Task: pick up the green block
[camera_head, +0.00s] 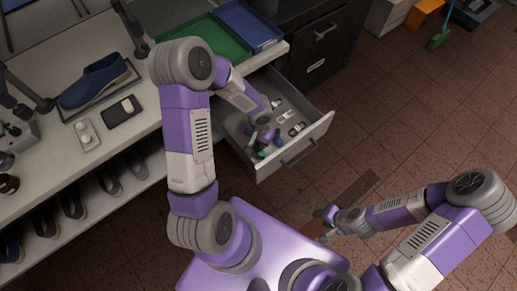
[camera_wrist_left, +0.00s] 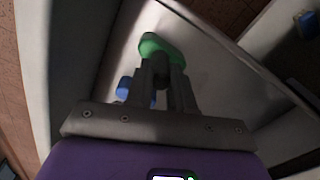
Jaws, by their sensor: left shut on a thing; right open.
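The green block (camera_wrist_left: 162,45) is between the fingertips of my left gripper (camera_wrist_left: 163,68) in the left wrist view, and the gripper is shut on it. In the head view my left gripper (camera_head: 262,146) reaches down into the open drawer (camera_head: 235,132), where a green patch shows beside it. I cannot tell whether the block still touches the drawer floor. My right gripper (camera_head: 328,226) is open and empty, over the floor in front of my base.
Several small items, among them a bottle (camera_head: 297,129), lie in the drawer. A blue object (camera_wrist_left: 124,88) is close beside my left fingers. The drawer's walls surround the gripper. A green tray (camera_head: 205,42) and a blue shoe (camera_head: 94,82) rest on the counter above.

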